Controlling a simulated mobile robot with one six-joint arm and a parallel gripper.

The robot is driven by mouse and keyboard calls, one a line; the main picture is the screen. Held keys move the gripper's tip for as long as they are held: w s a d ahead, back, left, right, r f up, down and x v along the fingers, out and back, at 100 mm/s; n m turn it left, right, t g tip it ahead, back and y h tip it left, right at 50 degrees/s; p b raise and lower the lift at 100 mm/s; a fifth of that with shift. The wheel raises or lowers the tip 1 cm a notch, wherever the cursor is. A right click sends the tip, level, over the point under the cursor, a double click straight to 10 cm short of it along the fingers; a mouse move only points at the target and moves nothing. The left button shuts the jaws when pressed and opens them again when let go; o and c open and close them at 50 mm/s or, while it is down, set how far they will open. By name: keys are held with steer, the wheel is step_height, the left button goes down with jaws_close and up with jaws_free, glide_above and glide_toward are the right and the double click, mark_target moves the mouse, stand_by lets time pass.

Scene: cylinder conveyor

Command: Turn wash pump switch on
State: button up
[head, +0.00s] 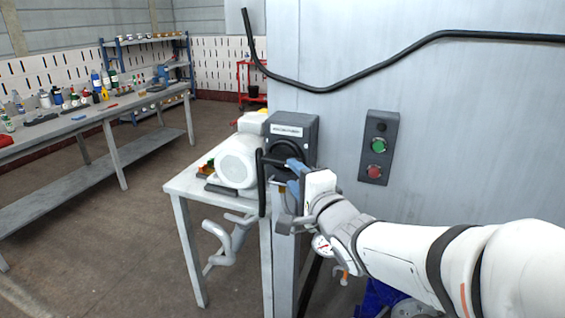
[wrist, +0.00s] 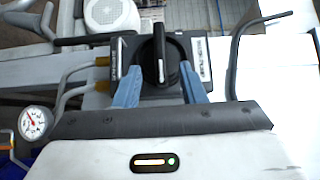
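The switch is a dark grey box (head: 309,130) with a pale label, mounted at the edge of the grey metal panel in the head view. Its black round rotary knob (wrist: 159,58) shows at the top middle of the wrist view, with a pale line on its handle. My gripper (head: 293,164) is in front of the box and partly hides the knob in the head view. In the wrist view my gripper's two blue fingers (wrist: 160,72) are spread, one on each side of the knob handle, with gaps visible. I cannot tell the exact depth between fingertips and knob.
A control plate with a green button (head: 378,146) and a red button (head: 376,172) is right of the switch. A white motor (head: 238,162) sits on a small table to the left. A pressure gauge (wrist: 34,122) is at lower left.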

mark_target(283, 165)
steer(key=x, duration=0.7)
steer(key=shift+w+a, duration=0.2)
steer(key=shift+w, duration=0.1)
jaws_close()
